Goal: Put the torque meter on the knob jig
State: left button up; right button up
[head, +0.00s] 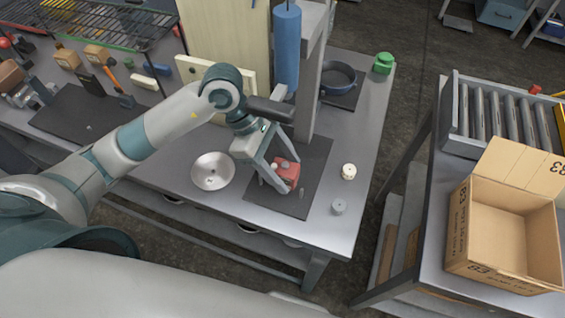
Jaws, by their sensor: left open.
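My left gripper (288,175) points down over the dark mat (312,200) on the grey workbench. Its fingers are open, one on each side of a small red block-like device (287,169), which may be the torque meter. I cannot tell whether the fingers touch it. A cream knob-like piece (348,171) and a small grey cylinder (339,206) stand to the right of the mat. I cannot tell for certain which thing is the knob jig. The fingers and wrist partly hide the red device. My right gripper is not in view.
A metal bowl (213,171) stands left of the mat. A grey post and a hanging blue cylinder (286,48) rise behind the gripper. A dark pan (338,78) and green item (383,63) are at the back. An open cardboard box (513,214) stands on the right table.

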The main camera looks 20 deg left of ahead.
pick_arm(q)
jog(key=shift+r, duration=0.15)
jog(key=shift+a+r, duration=0.15)
jog(key=b+v, duration=0.4)
jog(key=v, duration=0.7)
jog(key=shift+r, duration=0.3)
jog(key=shift+a, duration=0.1)
dwell(0.5)
